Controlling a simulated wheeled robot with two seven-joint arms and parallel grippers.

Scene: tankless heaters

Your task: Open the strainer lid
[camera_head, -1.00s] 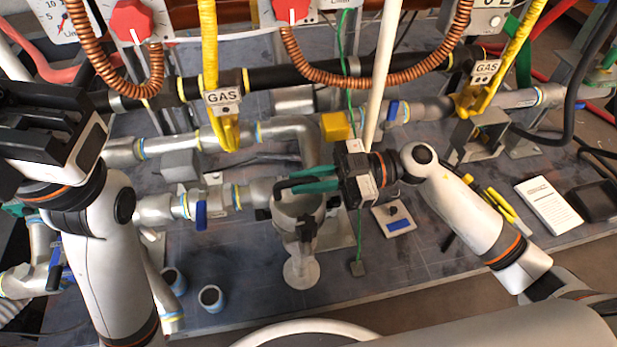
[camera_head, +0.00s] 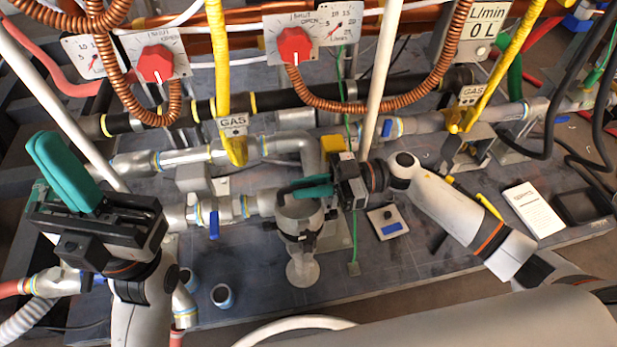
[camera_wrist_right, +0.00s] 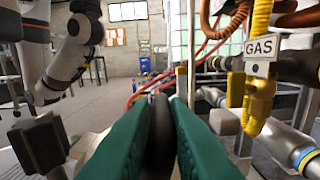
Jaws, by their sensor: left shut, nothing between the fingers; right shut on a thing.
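The strainer (camera_head: 297,228) is a grey metal body on the pipe line in the middle of the head view, with dark clamp parts around its top. My right gripper (camera_head: 300,190) reaches in from the right, its green fingers level across the strainer's top. In the right wrist view its fingers (camera_wrist_right: 160,135) are shut on a dark upright piece (camera_wrist_right: 160,118), which seems to be a lid part. The fingers hide much of the lid. My left gripper (camera_head: 62,172) is shut and empty at the left, well away from the strainer, fingers pointing up.
Yellow gas pipes (camera_head: 220,70), copper hoses and a white slanted pipe (camera_head: 381,80) rise behind the strainer. A white box (camera_head: 533,210) lies at the right. The board's front middle is mostly clear.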

